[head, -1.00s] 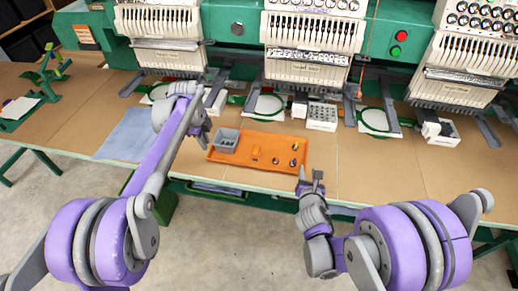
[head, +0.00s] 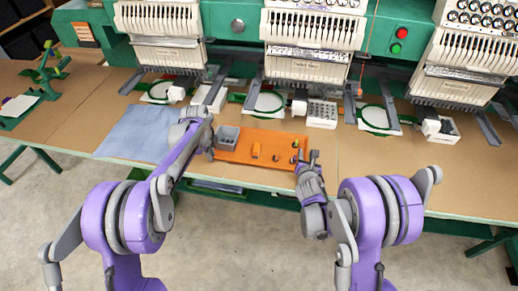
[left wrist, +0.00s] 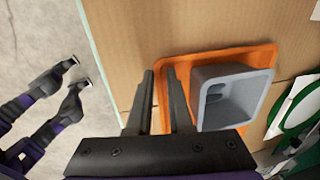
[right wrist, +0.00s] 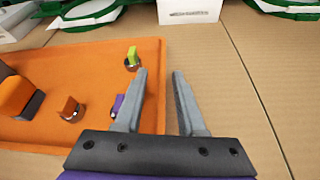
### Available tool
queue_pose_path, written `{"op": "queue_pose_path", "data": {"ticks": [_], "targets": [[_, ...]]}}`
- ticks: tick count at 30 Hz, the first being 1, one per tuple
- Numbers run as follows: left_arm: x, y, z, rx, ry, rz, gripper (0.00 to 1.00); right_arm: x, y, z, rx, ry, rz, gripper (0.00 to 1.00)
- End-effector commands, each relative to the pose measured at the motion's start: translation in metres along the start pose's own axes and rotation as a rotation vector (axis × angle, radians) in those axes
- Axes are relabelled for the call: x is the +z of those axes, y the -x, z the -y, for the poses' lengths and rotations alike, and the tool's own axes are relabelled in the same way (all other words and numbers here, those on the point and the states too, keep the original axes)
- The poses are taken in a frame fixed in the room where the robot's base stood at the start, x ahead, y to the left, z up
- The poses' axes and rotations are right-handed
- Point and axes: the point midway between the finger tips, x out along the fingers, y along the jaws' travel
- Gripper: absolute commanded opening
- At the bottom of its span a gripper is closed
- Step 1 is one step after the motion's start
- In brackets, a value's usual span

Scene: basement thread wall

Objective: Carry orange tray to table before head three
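The orange tray (head: 235,157) lies on the brown tabletop before the middle machine head. It carries a grey bin (head: 228,138) at its left end, an orange block (head: 256,150) and several small spools toward the right. My left gripper (head: 210,152) is at the tray's left end. In the left wrist view its open fingers (left wrist: 160,80) stand either side of the tray's left rim. My right gripper (head: 309,158) is at the right end. In the right wrist view its open fingers (right wrist: 159,75) stand either side of the right rim. Contact with the rim cannot be told.
Embroidery heads (head: 315,30) line the back, with green hoops (head: 265,103) and white boxes (head: 322,114) below them. A blue cloth (head: 138,132) lies left of the tray. The tabletop right of the tray (head: 400,170) is clear along the front. A green stand (head: 45,70) is far left.

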Motion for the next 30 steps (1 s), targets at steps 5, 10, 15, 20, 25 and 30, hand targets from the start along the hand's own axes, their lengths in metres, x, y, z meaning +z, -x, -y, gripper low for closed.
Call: {"op": "queue_pose_path", "data": {"ticks": [5,10,15,20,25,30], "targets": [[-0.0002,-0.0057,0.0001,0.0,0.0,0.0,0.19,0.0001,-0.0059,0.0003,0.0,0.001,0.0,0.39],[-0.0001,-0.0057,0.0,0.0,0.0,0.0,0.19,0.0001,-0.0058,0.0002,0.0,0.001,0.0,0.39],[-0.0001,-0.0055,0.0,0.0,0.0,0.0,0.0,0.0001,-0.0056,0.0001,0.0,0.001,0.0,0.17],[-0.0001,-0.0055,0.0,0.0,0.0,0.0,0.0,0.0001,-0.0055,0.0001,0.0,0.001,0.0,0.0],[-0.0001,-0.0054,0.0,0.0,0.0,0.0,0.0,0.0001,-0.0055,0.0,0.0,0.001,0.0,0.0],[-0.0001,-0.0054,0.0,0.0,0.0,0.0,0.0,0.0001,-0.0055,0.0001,0.0,0.001,0.0,0.0]]}}
